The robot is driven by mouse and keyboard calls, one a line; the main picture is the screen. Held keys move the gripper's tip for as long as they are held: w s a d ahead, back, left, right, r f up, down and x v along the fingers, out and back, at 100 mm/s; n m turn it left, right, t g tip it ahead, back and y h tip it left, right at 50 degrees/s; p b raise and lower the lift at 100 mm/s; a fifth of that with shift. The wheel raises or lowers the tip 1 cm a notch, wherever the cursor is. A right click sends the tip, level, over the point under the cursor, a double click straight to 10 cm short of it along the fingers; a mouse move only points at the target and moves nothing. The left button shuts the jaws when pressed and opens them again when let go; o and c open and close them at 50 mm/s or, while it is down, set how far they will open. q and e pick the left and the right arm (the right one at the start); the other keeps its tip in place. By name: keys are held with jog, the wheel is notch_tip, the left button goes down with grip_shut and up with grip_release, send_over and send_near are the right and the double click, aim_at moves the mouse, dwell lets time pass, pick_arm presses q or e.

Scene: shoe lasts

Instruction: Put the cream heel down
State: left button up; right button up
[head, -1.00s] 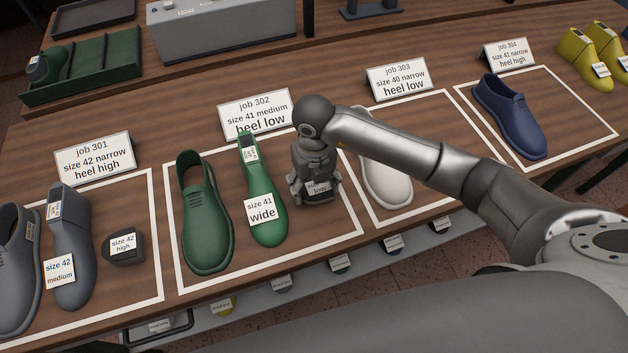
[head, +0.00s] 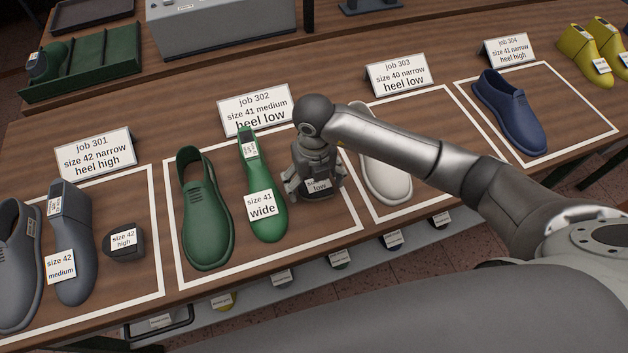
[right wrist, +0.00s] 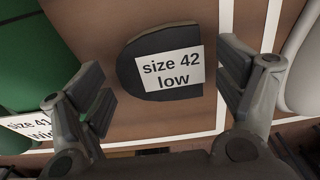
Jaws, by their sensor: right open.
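My right gripper (head: 315,184) is open over job 302's outlined space, its fingers apart on either side of a dark grey heel piece (right wrist: 130,72). The heel carries a white label reading "size 42 low". In the right wrist view the gripper (right wrist: 160,90) shows gaps between both fingers and the heel. The heel appears to rest on the wooden table; in the head view the gripper mostly hides it. I see no cream-coloured heel. My left gripper is not in view.
A green last (head: 268,224) labelled "size 41 wide" and a green shoe (head: 205,225) stand left of the gripper. A white shoe (head: 385,185) is to the right, partly behind my arm. The job 302 sign (head: 255,110) stands behind.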

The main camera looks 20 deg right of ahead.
aim_at(314, 185)
jog(key=shift+w+r, duration=0.1)
jog(key=shift+r, duration=0.25)
notch_tip(314, 185, up, 12)
jog(key=b, duration=0.3)
jog(key=shift+f, duration=0.25)
